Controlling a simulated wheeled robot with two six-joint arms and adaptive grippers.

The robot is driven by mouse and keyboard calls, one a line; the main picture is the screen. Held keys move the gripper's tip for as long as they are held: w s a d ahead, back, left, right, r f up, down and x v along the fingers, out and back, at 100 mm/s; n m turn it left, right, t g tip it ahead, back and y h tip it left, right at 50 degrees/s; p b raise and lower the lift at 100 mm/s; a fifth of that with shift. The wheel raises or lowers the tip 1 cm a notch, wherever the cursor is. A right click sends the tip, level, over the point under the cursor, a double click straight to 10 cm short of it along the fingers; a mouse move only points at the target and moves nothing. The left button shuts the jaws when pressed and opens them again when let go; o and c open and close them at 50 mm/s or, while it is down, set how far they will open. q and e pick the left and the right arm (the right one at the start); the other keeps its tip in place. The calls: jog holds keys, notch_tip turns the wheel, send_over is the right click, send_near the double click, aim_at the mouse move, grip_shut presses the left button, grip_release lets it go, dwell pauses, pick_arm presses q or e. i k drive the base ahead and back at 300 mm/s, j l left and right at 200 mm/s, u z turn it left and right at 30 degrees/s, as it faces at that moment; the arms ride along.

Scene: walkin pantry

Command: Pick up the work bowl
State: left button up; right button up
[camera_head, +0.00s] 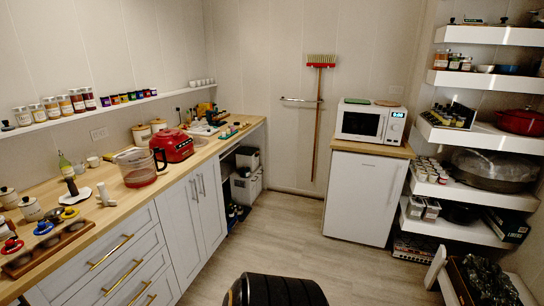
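The work bowl appears to be the clear, see-through bowl (138,170) with a dark handle on the left counter. It stands upright, just left of and in front of a red appliance base (172,147). Its lower part looks reddish. Whether the bowl touches the red base I cannot tell. Neither of my grippers shows in the head view.
The wooden counter (105,207) runs along the left wall, with jars, a bottle (66,166) and small tools around the bowl. A white fridge (360,198) with a microwave (371,122) stands at the back. Shelves (470,137) line the right.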

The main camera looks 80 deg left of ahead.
aim_at(138, 168)
jog(key=u, duration=3.85)
